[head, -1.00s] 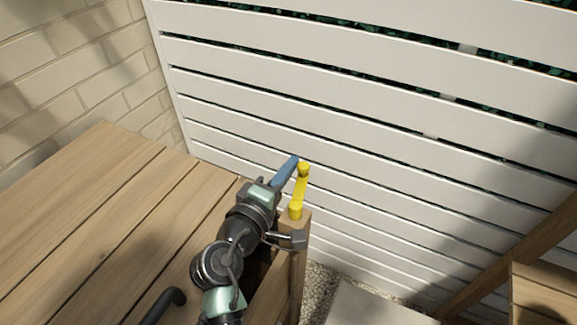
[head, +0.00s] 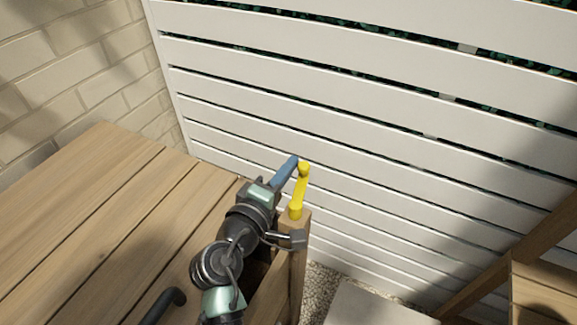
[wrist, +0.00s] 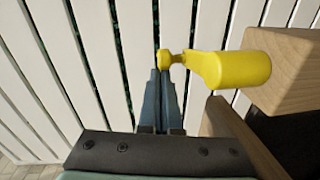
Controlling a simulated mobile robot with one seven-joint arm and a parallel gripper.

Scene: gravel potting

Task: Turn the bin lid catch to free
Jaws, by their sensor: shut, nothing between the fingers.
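The yellow catch (head: 299,192) stands on a wooden post at the corner of the slatted wooden bin lid (head: 85,215). It has a thick base, an arm and a small knob at its far end. In the wrist view the catch (wrist: 232,69) reaches left from the wooden block, and its knob lies at my fingertips. My gripper (head: 295,159) has blue fingers, shut with nothing between them. In the wrist view the fingertips (wrist: 159,70) are just left of the knob, touching it or very close; I cannot tell which.
A white slatted fence (head: 400,130) stands behind the catch. A brick wall (head: 70,60) is at the left. A black handle (head: 163,305) is on the lid near the front. Gravel and a pale slab (head: 375,306) lie at the right, beside a wooden frame (head: 540,290).

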